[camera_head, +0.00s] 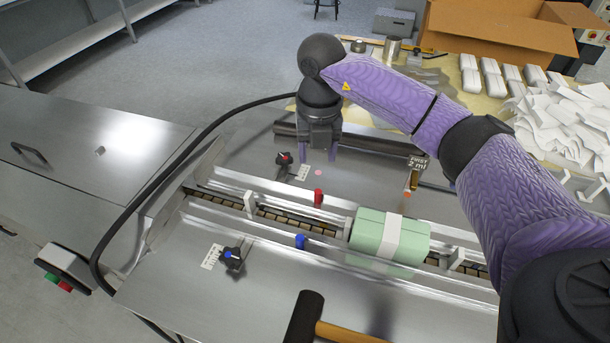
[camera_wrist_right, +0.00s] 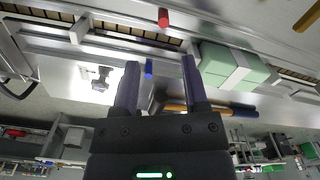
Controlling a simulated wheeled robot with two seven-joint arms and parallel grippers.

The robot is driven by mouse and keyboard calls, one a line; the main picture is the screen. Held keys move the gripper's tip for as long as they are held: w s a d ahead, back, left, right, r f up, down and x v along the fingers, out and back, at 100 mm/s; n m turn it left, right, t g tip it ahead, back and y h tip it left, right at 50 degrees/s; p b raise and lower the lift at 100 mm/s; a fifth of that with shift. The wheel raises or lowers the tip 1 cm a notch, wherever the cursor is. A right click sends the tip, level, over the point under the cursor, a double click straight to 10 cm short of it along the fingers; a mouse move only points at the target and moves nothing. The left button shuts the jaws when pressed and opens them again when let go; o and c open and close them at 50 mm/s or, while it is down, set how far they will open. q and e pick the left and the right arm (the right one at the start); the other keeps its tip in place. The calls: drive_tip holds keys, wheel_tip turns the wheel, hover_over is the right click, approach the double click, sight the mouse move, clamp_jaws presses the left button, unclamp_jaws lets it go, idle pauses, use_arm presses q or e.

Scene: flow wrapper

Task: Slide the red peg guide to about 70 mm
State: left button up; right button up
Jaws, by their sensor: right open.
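The red peg (camera_head: 318,198) stands on the far guide rail of the wrapper's infeed; it also shows at the top of the right wrist view (camera_wrist_right: 163,17). A black knob with a red mark (camera_head: 284,158) and a small white scale (camera_head: 303,172) sit behind that rail; the scale's reading is too small to tell. My right gripper (camera_head: 320,156) is open and empty, pointing down above the metal deck behind the red peg, apart from it. The blue peg (camera_head: 300,241) stands on the near rail and appears between my fingers in the right wrist view (camera_wrist_right: 149,68). My left gripper is not in view.
A green pack with a white band (camera_head: 377,237) lies in the channel right of the pegs. A mallet (camera_head: 308,316) lies on the near deck. A blue-marked knob (camera_head: 232,257) is at the near left. A black cable (camera_head: 150,185) arcs along the left. Cartons and papers fill the back right.

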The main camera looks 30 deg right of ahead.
sight(318, 191)
drive_tip(key=f+b, duration=0.1)
drive_tip(key=f, duration=0.3)
drive_tip(key=f+b, duration=0.1)
drive_tip(key=f, duration=0.4)
drive_tip(key=shift+s+d+b, duration=0.15)
drive_tip(key=shift+s+b, duration=0.05)
drive_tip(key=shift+b, duration=0.1)
drive_tip(key=shift+f, duration=0.3)
drive_tip(key=c, duration=0.4)
clamp_jaws()
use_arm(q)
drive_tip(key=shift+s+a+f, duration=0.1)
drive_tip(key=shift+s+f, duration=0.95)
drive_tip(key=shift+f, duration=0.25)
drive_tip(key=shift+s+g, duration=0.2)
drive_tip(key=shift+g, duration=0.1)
